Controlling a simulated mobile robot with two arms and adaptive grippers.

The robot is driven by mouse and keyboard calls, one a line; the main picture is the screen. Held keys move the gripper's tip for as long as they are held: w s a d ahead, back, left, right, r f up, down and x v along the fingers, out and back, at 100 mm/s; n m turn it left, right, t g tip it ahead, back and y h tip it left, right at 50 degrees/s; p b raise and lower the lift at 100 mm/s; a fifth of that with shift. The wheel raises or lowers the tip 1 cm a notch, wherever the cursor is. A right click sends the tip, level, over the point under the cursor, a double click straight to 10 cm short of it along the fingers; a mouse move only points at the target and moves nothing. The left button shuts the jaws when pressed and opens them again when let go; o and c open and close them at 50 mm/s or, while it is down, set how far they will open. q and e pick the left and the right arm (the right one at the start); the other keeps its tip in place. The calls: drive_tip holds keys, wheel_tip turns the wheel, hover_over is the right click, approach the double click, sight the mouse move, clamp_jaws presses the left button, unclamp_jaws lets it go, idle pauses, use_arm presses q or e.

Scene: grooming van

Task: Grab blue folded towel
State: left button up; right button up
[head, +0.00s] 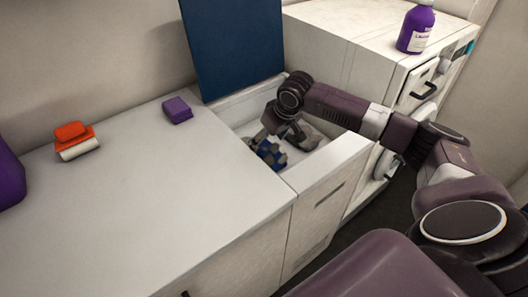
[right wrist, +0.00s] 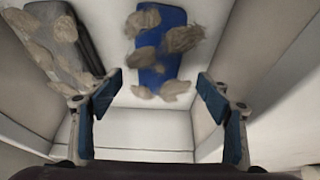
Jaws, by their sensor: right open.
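The blue folded towel (head: 268,153) lies in the white open-topped bin, with tan fur-like clumps on it. In the right wrist view the towel (right wrist: 165,65) lies flat on the bin floor between and beyond my fingertips. My right gripper (head: 279,139) reaches down into the bin over the towel. In the right wrist view it (right wrist: 160,83) is open, with one blue-padded finger on each side and nothing between them. The gripper partly hides the towel in the head view. My left gripper is not in view.
A grey folded towel (right wrist: 62,45) with similar clumps lies left of the blue one. The bin (head: 330,159) has walls close around my gripper and a raised dark blue panel (head: 235,45) behind. A purple block (head: 177,110) and orange brush (head: 72,132) sit on the left counter.

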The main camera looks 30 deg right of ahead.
sight(266, 148)
drive_tip(key=x, duration=0.5)
drive_tip(key=shift+s+d+f, duration=0.15)
drive_tip(key=shift+s, duration=0.1)
drive_tip(key=c, duration=1.2)
